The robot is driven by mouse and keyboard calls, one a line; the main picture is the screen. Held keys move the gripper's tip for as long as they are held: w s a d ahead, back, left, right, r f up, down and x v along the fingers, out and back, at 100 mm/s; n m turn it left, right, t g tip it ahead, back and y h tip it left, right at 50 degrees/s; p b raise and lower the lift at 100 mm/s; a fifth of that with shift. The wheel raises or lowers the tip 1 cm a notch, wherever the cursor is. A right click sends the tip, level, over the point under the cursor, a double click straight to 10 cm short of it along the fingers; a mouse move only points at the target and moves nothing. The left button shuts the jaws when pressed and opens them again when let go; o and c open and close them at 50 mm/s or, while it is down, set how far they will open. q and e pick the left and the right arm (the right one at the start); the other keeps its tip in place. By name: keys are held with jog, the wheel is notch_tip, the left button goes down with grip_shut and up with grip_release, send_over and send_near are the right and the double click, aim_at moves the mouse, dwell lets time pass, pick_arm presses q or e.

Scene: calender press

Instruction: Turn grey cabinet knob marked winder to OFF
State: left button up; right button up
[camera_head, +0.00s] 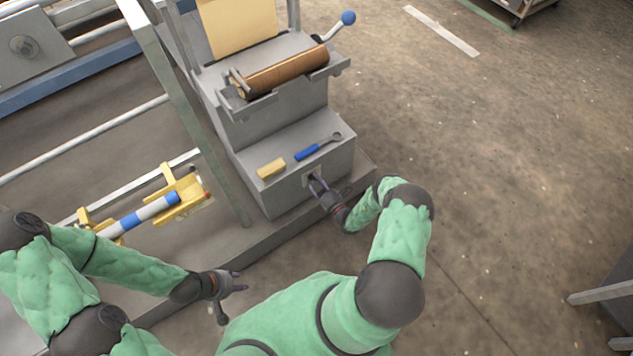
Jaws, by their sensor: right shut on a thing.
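The grey cabinet (287,195) stands in the middle of the view, with a stepped top. My right gripper (316,184) is at a small plate (307,174) on the cabinet's front face and is shut on the knob there. The knob is mostly hidden by the fingers, and its marking and pointer position cannot be read.
On the cabinet's lower step lie a yellow block (271,168) and a blue-handled wrench (312,150). A brown roll (285,74) and a blue-ball lever (347,18) are above.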

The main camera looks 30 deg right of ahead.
jog(key=shift+d, duration=0.15)
jog(key=o, duration=1.2)
jog(key=shift+c, duration=0.2)
jog(key=s, duration=1.2)
jog(key=shift+d, duration=0.4)
